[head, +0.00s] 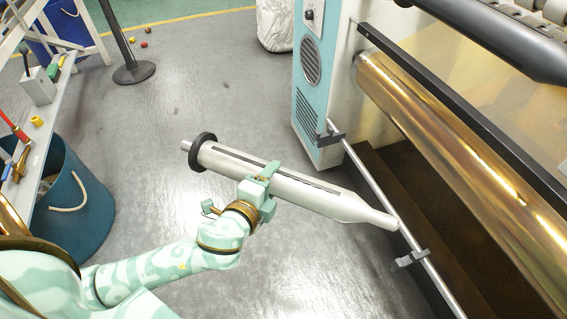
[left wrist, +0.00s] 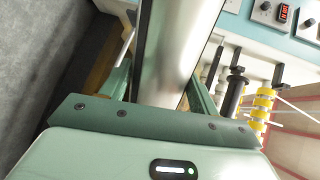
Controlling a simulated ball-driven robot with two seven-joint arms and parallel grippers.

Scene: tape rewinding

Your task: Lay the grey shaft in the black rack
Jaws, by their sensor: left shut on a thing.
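The grey shaft (head: 310,195) is a thick silver cylinder with a dark stripe, a black ring near its left end and a narrow right end. My left gripper (head: 262,180) is shut around its middle and holds it above the floor, tilted down to the right in the picture. In the left wrist view the shaft (left wrist: 180,50) runs between the two green fingers. The shaft's right end overlaps a thin silver rail; I cannot tell if they touch. Two dark brackets, at the rail's upper part (head: 329,137) and lower part (head: 410,260), look like the black rack. My right gripper is out of view.
The machine (head: 312,75) with its large gold roller (head: 450,150) fills the right side. A blue bin (head: 75,205) and a tool shelf stand at the left. A black post base (head: 134,72) stands at the back. The floor between is clear.

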